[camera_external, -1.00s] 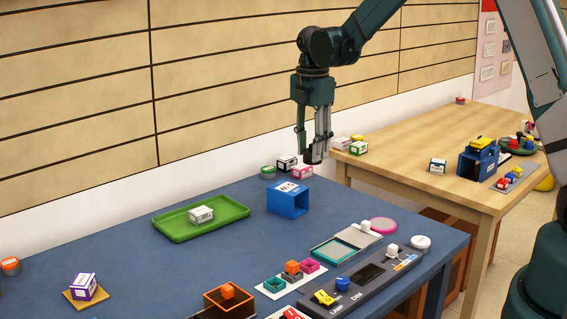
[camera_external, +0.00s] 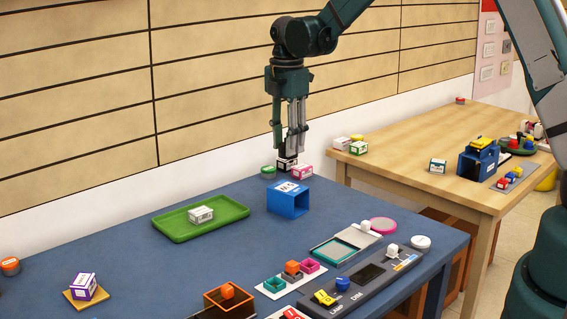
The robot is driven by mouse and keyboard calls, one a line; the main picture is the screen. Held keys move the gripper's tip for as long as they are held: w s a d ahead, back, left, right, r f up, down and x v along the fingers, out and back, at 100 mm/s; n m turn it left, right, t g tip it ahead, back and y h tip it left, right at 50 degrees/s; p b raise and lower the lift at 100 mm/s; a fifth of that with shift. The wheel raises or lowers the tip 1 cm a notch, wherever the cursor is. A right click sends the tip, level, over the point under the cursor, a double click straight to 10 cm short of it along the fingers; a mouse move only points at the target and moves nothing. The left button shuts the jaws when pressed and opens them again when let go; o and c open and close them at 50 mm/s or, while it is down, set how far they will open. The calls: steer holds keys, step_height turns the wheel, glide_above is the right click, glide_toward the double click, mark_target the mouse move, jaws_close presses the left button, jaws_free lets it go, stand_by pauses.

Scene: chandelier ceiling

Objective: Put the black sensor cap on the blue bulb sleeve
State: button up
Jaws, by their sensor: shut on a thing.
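My gripper (camera_external: 290,149) is shut, pointing down above the back of the blue table. A small dark piece between its fingertips looks like the black sensor cap (camera_external: 291,146); the fingers partly hide it. The blue bulb sleeve (camera_external: 288,203), an open-ended blue box with a white label on top, stands on the table. It is below my gripper in the picture and apart from it. A black-and-white box (camera_external: 287,164) shows directly under the fingertips; I cannot tell whether they touch it.
A pink-and-white box (camera_external: 303,172) and a green round piece (camera_external: 268,171) are close by. A green tray (camera_external: 240,210) with a white box (camera_external: 200,215) lies to the left. A grey panel (camera_external: 372,292) is in front. The wall is close behind.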

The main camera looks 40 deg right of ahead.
steer(key=shift+f, duration=2.7)
steer(key=shift+f, duration=1.9)
steer(key=shift+f, duration=0.2)
steer(key=o, duration=0.8)
steer(key=shift+r, duration=0.25)
steer(key=shift+r, duration=6)
